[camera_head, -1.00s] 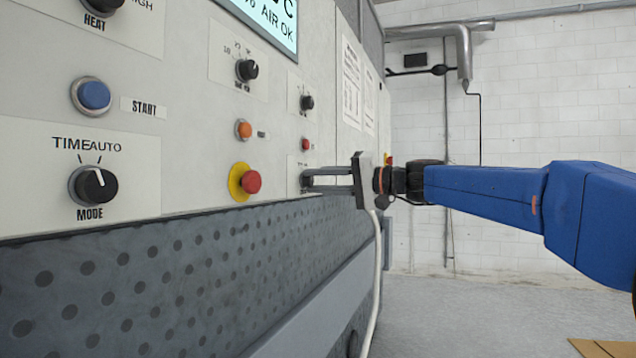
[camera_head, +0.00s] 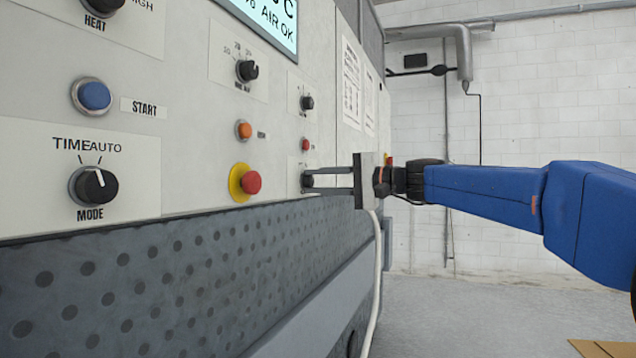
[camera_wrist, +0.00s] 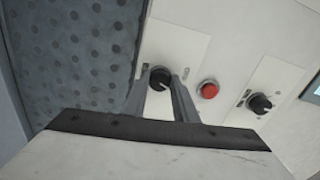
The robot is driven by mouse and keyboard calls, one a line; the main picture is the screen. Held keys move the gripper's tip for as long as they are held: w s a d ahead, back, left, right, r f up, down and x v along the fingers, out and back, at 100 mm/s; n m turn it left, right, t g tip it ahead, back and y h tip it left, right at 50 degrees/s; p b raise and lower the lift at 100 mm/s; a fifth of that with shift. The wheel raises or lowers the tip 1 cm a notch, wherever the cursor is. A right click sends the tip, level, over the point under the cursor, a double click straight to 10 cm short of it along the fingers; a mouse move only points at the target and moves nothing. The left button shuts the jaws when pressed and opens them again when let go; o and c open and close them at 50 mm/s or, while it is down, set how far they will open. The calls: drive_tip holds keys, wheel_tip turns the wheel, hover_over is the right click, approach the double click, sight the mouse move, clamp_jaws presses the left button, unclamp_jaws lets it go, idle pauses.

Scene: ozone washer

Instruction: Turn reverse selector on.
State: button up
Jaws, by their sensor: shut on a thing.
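The selector (camera_head: 307,180) is a small black knob on a pale plate, low on the machine's panel, past the red emergency button. In the wrist view the black knob (camera_wrist: 160,78) sits between my two finger tips. My gripper (camera_head: 309,180) reaches in from the right with its long grey fingers level, shut on this knob. In the wrist view my gripper (camera_wrist: 161,75) straddles the knob, one finger on each side. The fingers partly hide the plate, and its markings are too small to read.
A red button (camera_head: 306,145) is just above the held knob, with another black knob (camera_head: 307,103) higher up. The red emergency button (camera_head: 251,182) on its yellow ring is to the left. A white hose (camera_head: 377,290) hangs below my gripper.

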drive_tip(key=o, duration=1.1)
drive_tip(key=shift+c, duration=0.2)
drive_tip(key=v, duration=1.7)
drive_tip(key=shift+d, duration=0.25)
drive_tip(key=s+d+f+h, duration=0.1)
drive_tip(key=s+f+h, duration=0.2)
drive_tip(key=s+f, duration=0.35)
drive_tip(key=s+f+g+h, duration=0.15)
drive_tip(key=s+f, duration=0.25)
drive_tip(key=f, duration=0.6)
drive_tip(key=s+d+f+h, duration=0.1)
drive_tip(key=s+f+h, duration=0.2)
drive_tip(key=s+f, duration=0.35)
drive_tip(key=s+d+f+n+h, duration=0.1)
drive_tip(key=s+d+f+h, duration=0.3)
drive_tip(key=f, duration=0.9)
drive_tip(key=s+d+f+n+h, duration=0.2)
drive_tip(key=s+d+f+h, duration=0.3)
drive_tip(key=s+d+f, duration=0.5)
wheel_tip(320, 180, down, 3)
drive_tip(key=shift+s+r, duration=0.15)
drive_tip(key=shift+s, duration=1.1)
